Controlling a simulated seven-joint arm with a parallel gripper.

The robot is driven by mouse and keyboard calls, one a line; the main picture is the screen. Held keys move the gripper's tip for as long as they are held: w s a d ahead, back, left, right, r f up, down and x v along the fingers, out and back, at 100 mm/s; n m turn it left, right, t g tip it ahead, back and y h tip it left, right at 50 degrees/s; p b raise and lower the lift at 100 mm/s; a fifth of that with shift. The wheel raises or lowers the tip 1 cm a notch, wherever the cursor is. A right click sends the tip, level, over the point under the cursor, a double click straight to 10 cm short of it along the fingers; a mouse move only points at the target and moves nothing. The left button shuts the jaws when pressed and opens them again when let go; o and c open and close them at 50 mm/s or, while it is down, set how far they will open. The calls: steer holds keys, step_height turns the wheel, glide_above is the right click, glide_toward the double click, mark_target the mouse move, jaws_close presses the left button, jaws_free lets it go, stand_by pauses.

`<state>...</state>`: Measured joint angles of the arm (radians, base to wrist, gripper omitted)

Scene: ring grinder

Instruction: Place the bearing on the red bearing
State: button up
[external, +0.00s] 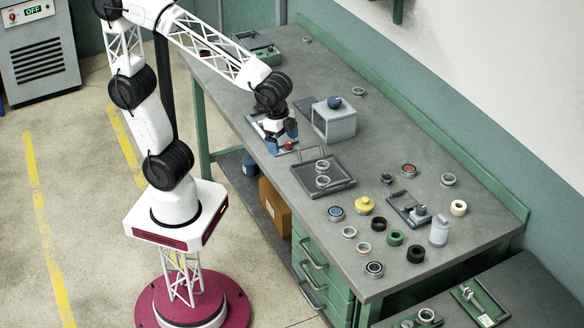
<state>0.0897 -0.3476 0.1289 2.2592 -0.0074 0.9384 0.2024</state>
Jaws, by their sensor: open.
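My gripper (282,138) is open and points down over the left part of the bench, above a small plate with a red round knob or part (290,145). Nothing shows clearly between its fingers. A ring with a red centre (409,170), perhaps the red bearing, lies flat at the back right, well away from my gripper. Which bearing the task means cannot be told.
A grey box with a blue knob (334,120) stands behind right of my gripper. Several rings, a yellow knobbed part (364,204), a grey fixture (408,207) and a grey bottle (439,230) crowd the right end. The bench (235,92) is clearer at the far left.

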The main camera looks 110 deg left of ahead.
steer(key=w+d+f+m, duration=0.15)
steer(key=w+d, duration=0.25)
steer(key=w, duration=0.6)
steer(key=m+g, duration=0.2)
steer(key=m, duration=0.4)
glide_above(374, 268)
steer(key=f, duration=1.6)
steer(key=shift+s+a, duration=0.1)
steer(key=shift+a, duration=0.25)
steer(key=shift+w+d+f, duration=0.25)
steer(key=shift+d+f, duration=0.05)
steer(key=shift+f, duration=0.05)
steer(key=shift+f, duration=1.25)
steer(key=shift+s+f, duration=0.1)
steer(key=shift+f, duration=2.5)
